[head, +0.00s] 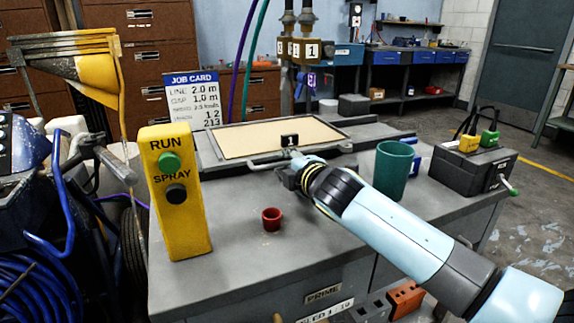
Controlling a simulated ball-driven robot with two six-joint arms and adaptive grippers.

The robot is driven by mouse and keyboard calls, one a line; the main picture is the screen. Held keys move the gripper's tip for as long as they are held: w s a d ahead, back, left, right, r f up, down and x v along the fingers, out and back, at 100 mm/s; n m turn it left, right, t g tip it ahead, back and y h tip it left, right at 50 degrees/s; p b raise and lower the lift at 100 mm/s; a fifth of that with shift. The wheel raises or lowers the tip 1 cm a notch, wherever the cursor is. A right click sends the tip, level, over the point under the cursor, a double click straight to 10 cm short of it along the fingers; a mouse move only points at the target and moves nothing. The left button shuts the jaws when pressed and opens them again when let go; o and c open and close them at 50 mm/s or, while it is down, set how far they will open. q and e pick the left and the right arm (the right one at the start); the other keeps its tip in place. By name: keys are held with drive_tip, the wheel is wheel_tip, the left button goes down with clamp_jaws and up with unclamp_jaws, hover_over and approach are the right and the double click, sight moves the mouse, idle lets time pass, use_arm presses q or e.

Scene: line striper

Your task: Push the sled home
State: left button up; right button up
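What looks like the sled is a flat tan board in a dark frame (232,142) on the grey bench top. A pale bar handle (262,162) runs along its near edge, and a small black tag marked 1 (289,140) stands there. My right gripper (289,172) reaches in from the lower right and is at the right part of this handle, touching it or very close. Its fingers are small, dark and partly hidden by the wrist, so I cannot tell whether they close on the bar. My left gripper is not in view.
A yellow RUN/SPRAY control box (176,215) stands at the bench's left. A small red cup (271,219) is in front, and a green cup (393,168) stands right of my wrist. A black battery-like box (465,172) is at the right. A job card (193,100) stands behind.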

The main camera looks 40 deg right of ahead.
sight(274, 166)
drive_tip(key=shift+w, duration=0.15)
clamp_jaws()
drive_tip(key=shift+f, duration=0.1)
drive_tip(key=shift+w+a+p, duration=0.2)
drive_tip(key=shift+w+a, duration=0.05)
drive_tip(key=shift+a, duration=0.65)
drive_tip(key=shift+w+a+p, duration=0.2)
drive_tip(key=shift+a, duration=0.65)
drive_tip(key=shift+d, duration=0.1)
drive_tip(key=shift+s, duration=0.1)
unclamp_jaws()
